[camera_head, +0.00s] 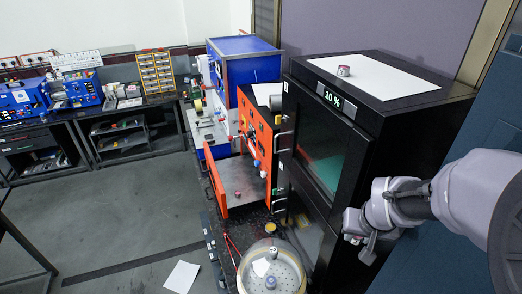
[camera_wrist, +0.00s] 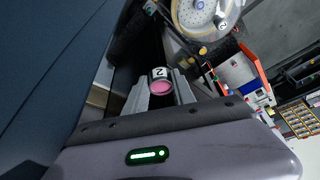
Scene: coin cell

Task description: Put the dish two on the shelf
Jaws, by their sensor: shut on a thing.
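Dish two (camera_wrist: 160,82) is a small round dish with a white label marked 2 and a pink face. It sits between the two fingers of my gripper (camera_wrist: 160,92) in the wrist view, and the gripper is shut on it. In the head view my gripper (camera_head: 358,238) is at the right, in front of the side of the black cabinet (camera_head: 400,125), and the dish cannot be made out there. The cabinet has a glass door, shut, and a display reading 10 %. A green surface shows dimly behind the glass. I cannot tell which surface is the shelf.
A white sheet (camera_head: 385,73) with a small round dish (camera_head: 343,71) lies on the cabinet's top. Left of the cabinet, an orange oven (camera_head: 258,125) has its door open, with a small item (camera_head: 237,194) on it. A round, clear-lidded vessel (camera_head: 270,272) stands below. The floor at left is mostly clear.

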